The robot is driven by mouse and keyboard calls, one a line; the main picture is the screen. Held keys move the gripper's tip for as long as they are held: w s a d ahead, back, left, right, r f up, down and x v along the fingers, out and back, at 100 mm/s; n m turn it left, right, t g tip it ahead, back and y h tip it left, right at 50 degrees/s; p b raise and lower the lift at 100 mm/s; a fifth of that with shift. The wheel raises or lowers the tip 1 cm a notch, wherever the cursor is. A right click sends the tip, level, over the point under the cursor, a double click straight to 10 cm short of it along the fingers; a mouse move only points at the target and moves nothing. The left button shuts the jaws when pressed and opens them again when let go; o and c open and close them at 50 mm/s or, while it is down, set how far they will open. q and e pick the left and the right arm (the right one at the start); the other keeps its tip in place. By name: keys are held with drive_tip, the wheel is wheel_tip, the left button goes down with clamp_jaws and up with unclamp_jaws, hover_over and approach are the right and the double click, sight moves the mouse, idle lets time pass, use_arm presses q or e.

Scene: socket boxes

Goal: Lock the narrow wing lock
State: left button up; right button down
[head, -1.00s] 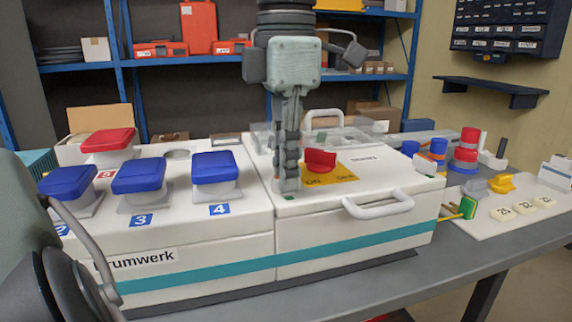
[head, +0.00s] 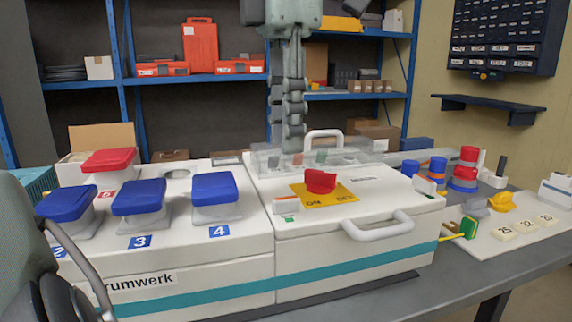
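The machine's white right-hand lid (head: 375,208) carries a red wing-shaped knob (head: 320,180) on a yellow ON/OFF plate (head: 330,193). A small lock with a white and orange top (head: 286,204) sits at the lid's front left corner, beside a green mark. A similar small white piece (head: 425,184) sits at the right edge. I cannot tell for sure which piece is the narrow wing lock. My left gripper (head: 292,143) points down above the lid's back left part, apart from the small lock and red knob. Its fingers overlap in this view, so their gap is hidden. My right gripper is not in view.
Blue caps (head: 140,197) and a red cap (head: 108,161) stand on the left unit. A white handle (head: 378,226) sticks out in front. Coloured plugs (head: 467,168) and a part board (head: 528,218) lie right.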

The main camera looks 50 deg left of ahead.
use_arm(q)
wheel_tip(320, 180, up, 4)
drive_tip(key=shift+f, duration=0.1)
idle(0.7)
